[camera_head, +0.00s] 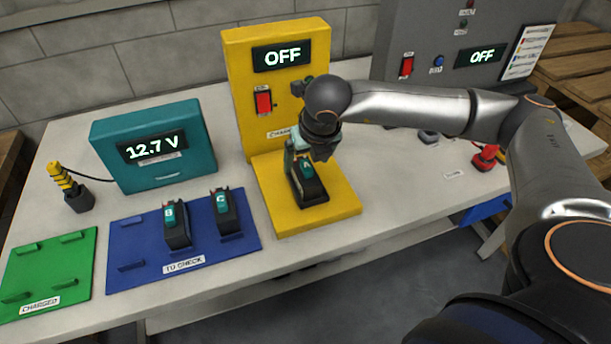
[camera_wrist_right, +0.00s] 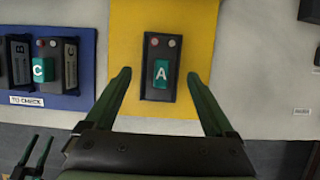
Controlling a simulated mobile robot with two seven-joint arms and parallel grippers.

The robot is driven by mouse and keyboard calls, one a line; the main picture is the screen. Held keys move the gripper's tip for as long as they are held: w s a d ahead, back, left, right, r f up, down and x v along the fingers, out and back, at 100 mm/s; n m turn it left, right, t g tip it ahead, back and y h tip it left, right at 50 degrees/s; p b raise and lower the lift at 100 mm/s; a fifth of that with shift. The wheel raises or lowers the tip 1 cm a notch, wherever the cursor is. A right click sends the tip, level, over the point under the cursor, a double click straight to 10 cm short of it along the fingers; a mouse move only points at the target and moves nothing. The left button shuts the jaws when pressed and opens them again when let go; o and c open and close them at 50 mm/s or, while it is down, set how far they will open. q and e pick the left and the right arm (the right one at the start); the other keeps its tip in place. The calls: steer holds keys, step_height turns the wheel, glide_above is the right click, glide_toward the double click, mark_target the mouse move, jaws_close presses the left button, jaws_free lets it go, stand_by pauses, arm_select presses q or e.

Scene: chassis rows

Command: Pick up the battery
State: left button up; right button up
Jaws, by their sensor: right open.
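Battery A (camera_head: 309,189) stands on the base of the yellow charger (camera_head: 344,205). It is black with a teal label, and in the right wrist view it (camera_wrist_right: 160,88) lies between and beyond my fingers. My right gripper (camera_head: 296,152) is over battery A, partly hiding it in the head view. In the wrist view my right gripper (camera_wrist_right: 162,78) is open, one finger on each side of the battery, with nothing held. Batteries B (camera_head: 176,227) and C (camera_head: 226,215) stand on the blue mat (camera_head: 127,235). My left gripper is not in the head view.
The charger's display reads OFF, with a red switch (camera_head: 263,102). A teal meter (camera_head: 165,172) reads 12.7 V. A green mat (camera_head: 50,262) labelled CHARGED is empty. A grey cabinet (camera_head: 410,35) stands at the back right, with a red item (camera_head: 484,160) before it.

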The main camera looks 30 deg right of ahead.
mark_target(307, 164)
steer(key=x, duration=0.5)
steer(key=shift+s+d+f+p, duration=0.1)
steer(key=shift+s+p, duration=0.05)
steer(key=shift+p, duration=0.2)
steer(key=shift+c, duration=0.4)
jaws_close()
